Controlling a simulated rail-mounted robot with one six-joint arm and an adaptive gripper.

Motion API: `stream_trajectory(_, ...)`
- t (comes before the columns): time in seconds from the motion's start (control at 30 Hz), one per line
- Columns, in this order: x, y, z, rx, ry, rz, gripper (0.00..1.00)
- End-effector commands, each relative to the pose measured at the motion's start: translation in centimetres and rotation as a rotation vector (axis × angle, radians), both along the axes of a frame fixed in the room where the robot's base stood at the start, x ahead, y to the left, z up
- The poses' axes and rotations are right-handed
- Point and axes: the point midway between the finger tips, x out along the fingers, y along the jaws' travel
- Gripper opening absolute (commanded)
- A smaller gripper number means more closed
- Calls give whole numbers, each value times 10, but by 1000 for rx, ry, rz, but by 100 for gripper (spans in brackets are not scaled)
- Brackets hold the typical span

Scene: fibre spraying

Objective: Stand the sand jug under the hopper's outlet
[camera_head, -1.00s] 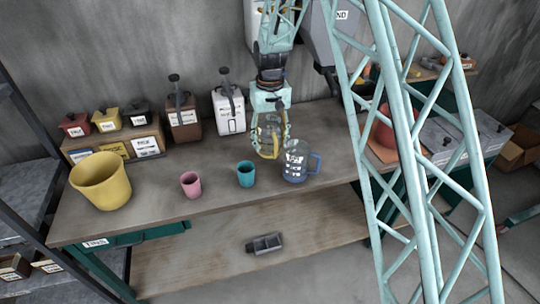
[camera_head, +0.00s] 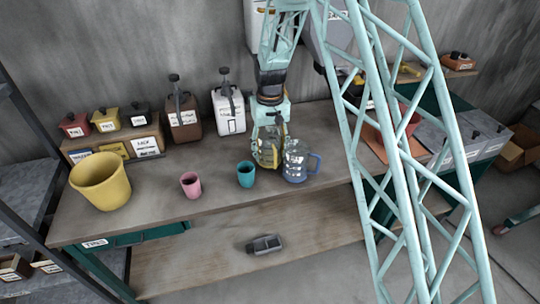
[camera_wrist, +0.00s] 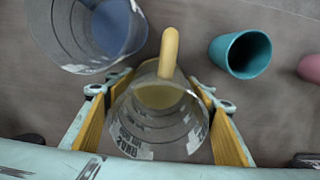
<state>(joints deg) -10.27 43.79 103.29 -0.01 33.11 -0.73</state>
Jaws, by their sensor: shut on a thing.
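The grey hopper (camera_head: 316,38) is on the wall at the back, largely hidden behind my arm. Its outlet is not clearly visible.
A clear jug with a blue handle (camera_head: 294,162) stands close on the right. A teal cup (camera_head: 246,174), a pink cup (camera_head: 191,185) and a big yellow bucket (camera_head: 101,182) stand to the left. White (camera_head: 229,110) and brown (camera_head: 184,116) canisters stand behind. The bench front is clear.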

Motion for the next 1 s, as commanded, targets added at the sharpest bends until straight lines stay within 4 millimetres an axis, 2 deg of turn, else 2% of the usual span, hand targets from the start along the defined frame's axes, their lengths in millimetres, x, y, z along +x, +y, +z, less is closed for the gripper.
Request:
stream_trajectory(0.2, 0, 0, -14, 0, -1, 0, 38)
stream_trajectory(0.67, 0, 0, -17, 0, -1, 0, 38)
stream_trajectory(0.7, 0, 0, -17, 0, -1, 0, 52)
stream_trajectory(0.8, 0, 0, -17, 0, -1, 0, 61)
stream_trajectory(1.0, 0, 0, -16, 0, -1, 0, 64)
